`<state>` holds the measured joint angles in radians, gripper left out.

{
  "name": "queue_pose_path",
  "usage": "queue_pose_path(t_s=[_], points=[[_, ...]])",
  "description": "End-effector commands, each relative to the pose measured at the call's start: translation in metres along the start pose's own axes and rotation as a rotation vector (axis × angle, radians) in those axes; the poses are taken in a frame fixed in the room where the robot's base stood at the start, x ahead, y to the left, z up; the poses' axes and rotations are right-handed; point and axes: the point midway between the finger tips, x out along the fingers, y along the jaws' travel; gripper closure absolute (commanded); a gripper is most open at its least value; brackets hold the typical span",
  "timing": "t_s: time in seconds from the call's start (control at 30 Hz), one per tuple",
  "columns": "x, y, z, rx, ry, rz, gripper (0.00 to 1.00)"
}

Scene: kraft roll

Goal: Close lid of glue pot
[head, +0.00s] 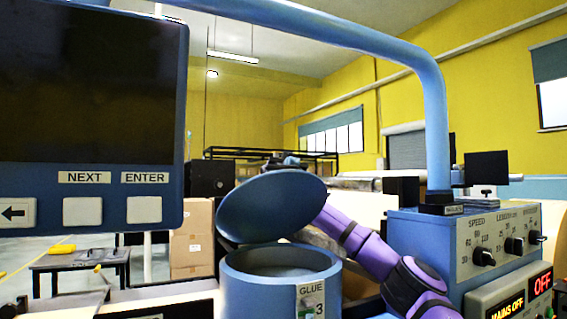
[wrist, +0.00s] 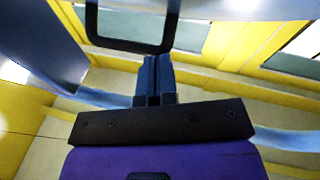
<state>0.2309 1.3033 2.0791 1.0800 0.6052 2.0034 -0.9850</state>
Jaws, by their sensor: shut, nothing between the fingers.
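The blue glue pot (head: 281,287) stands at the bottom middle of the head view, with a GLUE label on its front. Its round blue lid (head: 270,206) is raised and tilted above the pot. The pot's opening and its grey contents show below the lid.
A control panel (head: 89,180) with NEXT and ENTER buttons fills the left. A blue console (head: 470,231) with dials stands at the right. A blue tube (head: 434,120) arches overhead. Cardboard boxes (head: 192,240) and a small table (head: 80,262) stand farther back.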

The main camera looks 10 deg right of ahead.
Motion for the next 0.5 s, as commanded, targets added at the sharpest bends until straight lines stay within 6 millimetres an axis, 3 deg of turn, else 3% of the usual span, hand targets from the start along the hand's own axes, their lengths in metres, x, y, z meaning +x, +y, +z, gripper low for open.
queue_pose_path(t_s=[0.5], points=[[0.013,-0.005,0.013,-0.022,-0.104,-0.026,1.0]])
